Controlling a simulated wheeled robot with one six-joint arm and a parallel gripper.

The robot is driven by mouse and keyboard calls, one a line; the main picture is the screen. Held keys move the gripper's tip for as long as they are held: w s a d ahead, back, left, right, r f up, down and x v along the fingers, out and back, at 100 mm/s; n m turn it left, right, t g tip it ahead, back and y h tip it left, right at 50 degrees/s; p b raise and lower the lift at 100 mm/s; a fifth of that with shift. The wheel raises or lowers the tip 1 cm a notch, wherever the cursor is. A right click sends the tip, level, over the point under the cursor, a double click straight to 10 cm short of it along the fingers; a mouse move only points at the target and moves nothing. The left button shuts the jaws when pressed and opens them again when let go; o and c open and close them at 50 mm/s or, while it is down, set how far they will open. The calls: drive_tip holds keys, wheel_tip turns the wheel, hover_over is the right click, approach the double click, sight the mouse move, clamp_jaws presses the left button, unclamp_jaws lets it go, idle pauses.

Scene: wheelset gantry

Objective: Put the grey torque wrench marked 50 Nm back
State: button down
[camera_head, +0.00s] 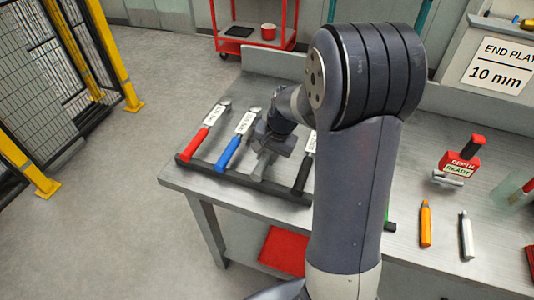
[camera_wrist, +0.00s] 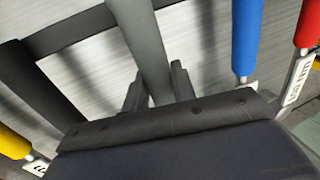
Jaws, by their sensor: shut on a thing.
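My gripper (camera_head: 274,138) is over the row of wrenches on the bench, between the blue-handled wrench (camera_head: 230,153) and the black-handled wrench (camera_head: 302,172). It is shut on the grey torque wrench (camera_head: 262,165), whose handle points toward the front edge. In the wrist view the grey handle (camera_wrist: 146,40) runs up from between my fingers (camera_wrist: 155,92) and across the black rack (camera_wrist: 82,28). I cannot tell whether the handle rests in the rack or is just above it. Its marking is hidden by my gripper.
The black rack bar (camera_head: 240,184) lies along the bench's front edge. A red-handled wrench (camera_head: 204,136) is at its left end; a yellow handle (camera_wrist: 14,144) shows in the wrist view. Orange (camera_head: 425,224) and white (camera_head: 466,236) tools and a red depth gauge (camera_head: 460,162) lie right.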

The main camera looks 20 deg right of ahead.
drive_tip(key=shift+f+b, duration=0.3)
drive_tip(key=shift+f, duration=0.15)
idle(0.4)
drive_tip(key=c, duration=1.1)
unclamp_jaws()
drive_tip(key=v, duration=1)
drive_tip(key=shift+s+r, duration=0.1)
drive_tip(key=shift+r, duration=0.25)
drive_tip(key=x, duration=1.1)
drive_tip(key=shift+d, duration=0.1)
drive_tip(key=shift+r+p, duration=0.35)
drive_tip(key=shift+r, duration=0.15)
drive_tip(key=shift+f+b, duration=0.25)
drive_tip(key=shift+b, duration=0.2)
